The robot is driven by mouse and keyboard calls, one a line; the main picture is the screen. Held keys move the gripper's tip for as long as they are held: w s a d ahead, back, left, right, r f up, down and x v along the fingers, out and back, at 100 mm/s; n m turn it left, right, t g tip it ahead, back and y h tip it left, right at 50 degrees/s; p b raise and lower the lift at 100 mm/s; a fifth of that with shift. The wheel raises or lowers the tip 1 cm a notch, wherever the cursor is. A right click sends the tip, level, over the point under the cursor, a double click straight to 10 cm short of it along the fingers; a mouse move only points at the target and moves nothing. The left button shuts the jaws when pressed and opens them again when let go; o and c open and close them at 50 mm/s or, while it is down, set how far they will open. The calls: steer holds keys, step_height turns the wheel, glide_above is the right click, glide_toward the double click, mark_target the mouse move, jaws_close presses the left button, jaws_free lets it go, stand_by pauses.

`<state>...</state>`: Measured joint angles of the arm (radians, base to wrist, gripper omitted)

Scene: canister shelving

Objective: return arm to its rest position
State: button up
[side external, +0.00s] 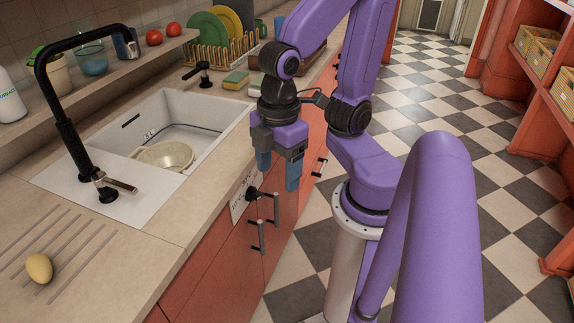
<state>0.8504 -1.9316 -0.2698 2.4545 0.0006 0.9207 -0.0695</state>
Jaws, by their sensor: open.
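My gripper (278,174) is open and empty, with its blue fingers pointing down. In the picture it hangs just right of the sink, in front of the red cabinet doors (225,262) near the counter's front edge. My purple arm is folded above and behind it, over the floor side of the counter. No canister shows in this view.
The white sink (108,188) holds a beige colander (163,156). A black faucet (66,135) stands at its left. A yellow potato-like item (39,268) lies on the ribbed counter. Sponges (236,78) and a dish rack (222,50) stand behind. The checkered floor (440,110) is clear.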

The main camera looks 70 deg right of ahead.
steer(key=shift+s+d+f+m, duration=0.3)
steer(key=shift+s+d, duration=0.4)
steer(key=shift+s, duration=0.05)
steer(key=o, duration=0.6)
steer(key=w+r+m+t, duration=0.2)
steer(key=w+m, duration=0.4)
steer(key=w, duration=1.2)
steer(key=w+d+m+t, duration=0.2)
steer(key=w+d+m, duration=0.5)
steer(key=w+d, duration=0.8)
steer(key=x, duration=0.3)
steer(key=w+x, duration=0.1)
steer(key=x, duration=0.2)
steer(key=a+x, duration=0.1)
steer(key=x, duration=0.3)
steer(key=shift+w+r, duration=0.15)
steer(key=shift+r, duration=0.05)
